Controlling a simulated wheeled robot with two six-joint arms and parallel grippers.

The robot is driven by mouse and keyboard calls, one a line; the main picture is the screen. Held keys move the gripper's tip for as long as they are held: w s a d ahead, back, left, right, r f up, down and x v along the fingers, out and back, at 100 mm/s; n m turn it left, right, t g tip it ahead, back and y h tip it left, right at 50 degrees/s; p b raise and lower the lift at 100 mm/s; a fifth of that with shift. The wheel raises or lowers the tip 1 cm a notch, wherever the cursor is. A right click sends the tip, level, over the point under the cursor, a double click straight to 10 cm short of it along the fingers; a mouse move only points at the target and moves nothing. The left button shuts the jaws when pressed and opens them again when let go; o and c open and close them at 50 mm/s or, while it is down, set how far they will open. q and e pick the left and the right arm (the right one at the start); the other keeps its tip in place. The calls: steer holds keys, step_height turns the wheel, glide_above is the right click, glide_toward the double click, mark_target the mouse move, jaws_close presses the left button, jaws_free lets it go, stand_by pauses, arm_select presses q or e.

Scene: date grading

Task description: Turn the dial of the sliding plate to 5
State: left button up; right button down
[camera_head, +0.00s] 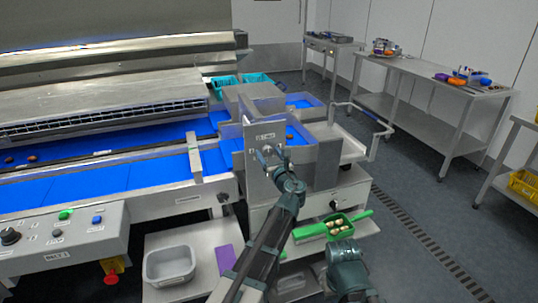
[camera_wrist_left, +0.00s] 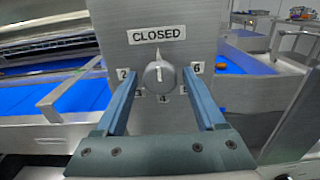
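The sliding plate (camera_head: 257,160) is an upright metal panel on the machine at the end of the blue belts. Its dial (camera_wrist_left: 158,76) is a grey knob below a CLOSED label, with number labels 2 to 6 around its lower half. The knob's pointed end faces up toward CLOSED. My left gripper (camera_wrist_left: 158,73) is open, with one finger on each side of the dial; I cannot tell whether they touch it. In the head view my left gripper (camera_head: 265,154) is at the plate. My right gripper (camera_head: 343,247) is low, near a green scoop; its fingers are not clear.
The green scoop (camera_head: 352,218) holds several small pale items on the lower stand. A control box (camera_head: 62,240) with buttons and a grey tub (camera_head: 170,265) are at left. A bent metal handle (camera_head: 378,122) sticks out right of the machine.

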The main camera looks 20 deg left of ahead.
arm_select(q)
jaws_close()
